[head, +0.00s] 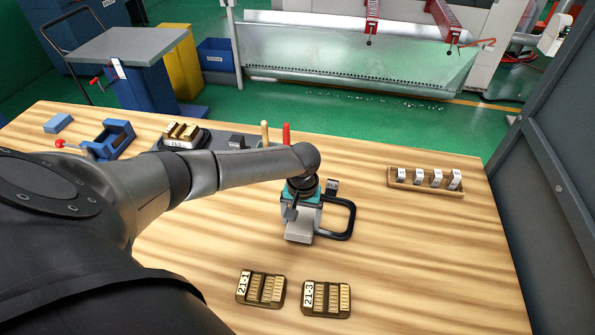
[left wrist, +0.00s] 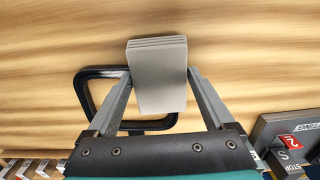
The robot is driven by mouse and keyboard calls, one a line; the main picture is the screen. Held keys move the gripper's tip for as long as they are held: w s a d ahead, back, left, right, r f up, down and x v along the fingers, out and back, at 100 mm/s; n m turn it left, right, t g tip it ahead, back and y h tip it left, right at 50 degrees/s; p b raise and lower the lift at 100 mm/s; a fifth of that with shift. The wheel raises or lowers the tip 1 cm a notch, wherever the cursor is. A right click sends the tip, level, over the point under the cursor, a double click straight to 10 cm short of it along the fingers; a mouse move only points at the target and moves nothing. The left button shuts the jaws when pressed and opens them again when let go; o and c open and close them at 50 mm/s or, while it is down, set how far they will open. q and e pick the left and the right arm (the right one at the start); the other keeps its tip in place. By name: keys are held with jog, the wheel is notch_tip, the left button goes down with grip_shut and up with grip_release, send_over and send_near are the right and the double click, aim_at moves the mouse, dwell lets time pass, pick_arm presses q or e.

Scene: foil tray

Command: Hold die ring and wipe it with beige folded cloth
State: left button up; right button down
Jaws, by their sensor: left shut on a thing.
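My left gripper (head: 301,216) is low over the middle of the wooden table, pointing down. It is shut on the beige folded cloth (head: 299,233), a pale greyish layered block. In the left wrist view the cloth (left wrist: 157,85) sits between the two fingers (left wrist: 158,72). A black rounded frame, which looks like the die ring (head: 352,220), is just right of the gripper in the head view. In the left wrist view the ring (left wrist: 82,97) passes behind the left finger and the cloth, which hide part of it. I cannot tell whether cloth and ring touch. My right gripper is not in view.
Two brown blocks, marked 21-1 (head: 242,287) and 21-3 (head: 308,297), lie at the front. A wooden rack (head: 426,190) of labelled pieces is at right. A blue holder (head: 112,140) and a dark tray (head: 205,137) are at back left. The right front of the table is clear.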

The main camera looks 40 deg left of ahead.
aim_at(332, 234)
pick_arm(q)
jog(key=shift+w+d+r+p, duration=0.1)
jog(key=shift+w+d+p, duration=0.15)
jog(key=shift+d, duration=0.6)
jog(key=shift+w+d+f+p, duration=0.15)
jog(key=shift+w+d, duration=0.25)
jog(key=shift+d, duration=0.4)
jog(key=shift+w+d+r+p, duration=0.15)
jog(key=shift+w+d+p, duration=0.15)
jog(key=shift+d, duration=0.55)
jog(key=shift+w+d, duration=0.3)
jog(key=shift+d, duration=0.4)
jog(key=shift+w+d, duration=0.3)
jog(key=shift+d, duration=0.4)
notch_tip(332, 234, up, 6)
jog(key=p, duration=0.6)
jog(key=shift+p, duration=0.3)
notch_tip(332, 234, up, 3)
jog(key=p, duration=0.3)
